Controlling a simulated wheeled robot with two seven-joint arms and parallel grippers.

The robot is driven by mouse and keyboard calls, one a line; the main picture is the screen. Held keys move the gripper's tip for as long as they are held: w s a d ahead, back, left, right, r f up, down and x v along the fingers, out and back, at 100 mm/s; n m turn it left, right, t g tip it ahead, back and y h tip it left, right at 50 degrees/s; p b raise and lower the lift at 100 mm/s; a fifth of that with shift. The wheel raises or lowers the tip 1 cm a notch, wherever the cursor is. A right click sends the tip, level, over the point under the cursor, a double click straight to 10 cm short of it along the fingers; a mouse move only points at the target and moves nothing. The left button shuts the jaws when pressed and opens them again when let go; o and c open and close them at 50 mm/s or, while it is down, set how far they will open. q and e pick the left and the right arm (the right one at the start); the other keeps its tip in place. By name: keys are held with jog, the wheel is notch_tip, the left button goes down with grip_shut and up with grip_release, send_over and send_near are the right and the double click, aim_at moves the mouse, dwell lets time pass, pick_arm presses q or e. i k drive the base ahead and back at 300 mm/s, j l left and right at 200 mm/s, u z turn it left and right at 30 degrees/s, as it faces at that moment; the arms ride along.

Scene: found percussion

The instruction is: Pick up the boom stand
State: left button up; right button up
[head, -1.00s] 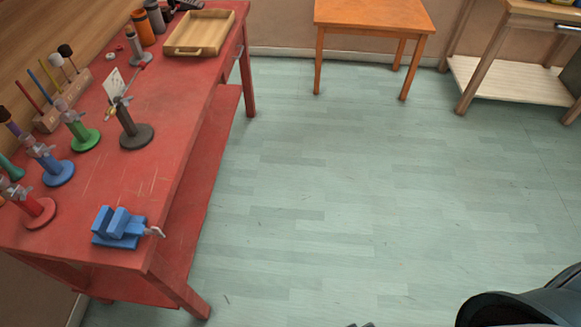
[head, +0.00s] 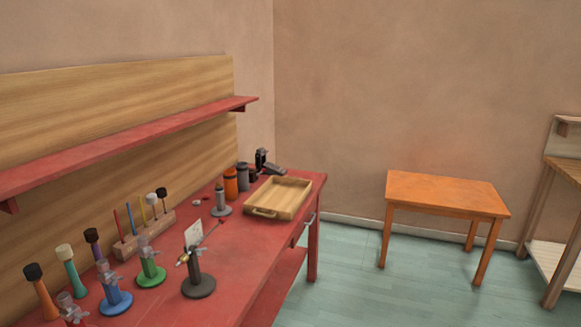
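The boom stand appears to be the dark grey stand (head: 196,278) on the red workbench (head: 246,262). It has a round base, an upright post and a thin slanted rod near its top. A white card (head: 193,232) shows beside or behind its top; I cannot tell if they touch. Other stands are left of it: a green one (head: 150,270) and a blue one (head: 115,296). A smaller grey stand (head: 221,203) is behind it. Neither of my grippers is in view.
A wooden tray (head: 278,198) sits at the bench's far end, near an orange canister (head: 230,184). Several mallets stand in a wooden block (head: 146,238). A red shelf (head: 120,150) overhangs the bench's back. Open floor (head: 345,275) lies between bench and orange table (head: 447,194).

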aim_at(199, 285)
jog(key=u, duration=0.5)
jog(key=i+l+u, duration=0.3)
jog(key=l+u, duration=0.3)
jog(key=i+l, duration=0.1)
jog(key=l, duration=0.25)
jog(key=i+l+u, duration=0.1)
jog(key=l, duration=0.25)
jog(key=i+l, duration=0.15)
jog(key=l, duration=0.25)
jog(key=i+l, duration=0.1)
jog(key=l, duration=0.25)
jog(key=u, duration=0.05)
